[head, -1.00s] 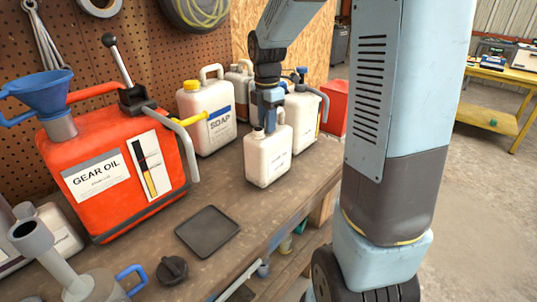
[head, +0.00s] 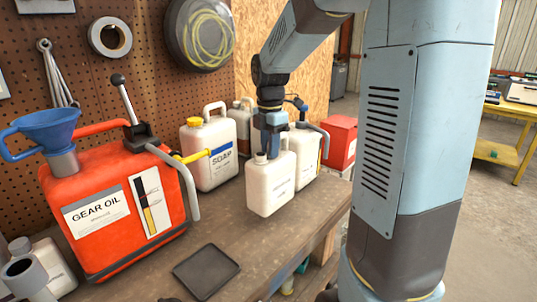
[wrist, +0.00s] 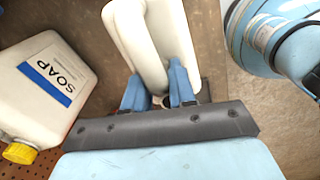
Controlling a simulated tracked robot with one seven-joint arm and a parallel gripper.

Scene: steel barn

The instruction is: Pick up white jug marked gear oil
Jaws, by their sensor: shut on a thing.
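A white jug (head: 270,190) stands upright at the bench's front edge, no marking readable on the sides I see. My gripper (head: 271,150) comes down from above and is shut on its top handle. In the wrist view the white jug (wrist: 165,50) sits between the two blue fingers of my gripper (wrist: 160,98). Whether its base touches the bench or is slightly above it, I cannot tell. The words GEAR OIL show on a large red can (head: 110,210) at left.
A white SOAP jug (head: 208,155), also in the wrist view (wrist: 40,90), stands left of the held jug. Another white jug (head: 306,160) is close behind it. A black tray (head: 207,271) lies in front on the bench (head: 290,235). A red box (head: 340,140) is beyond.

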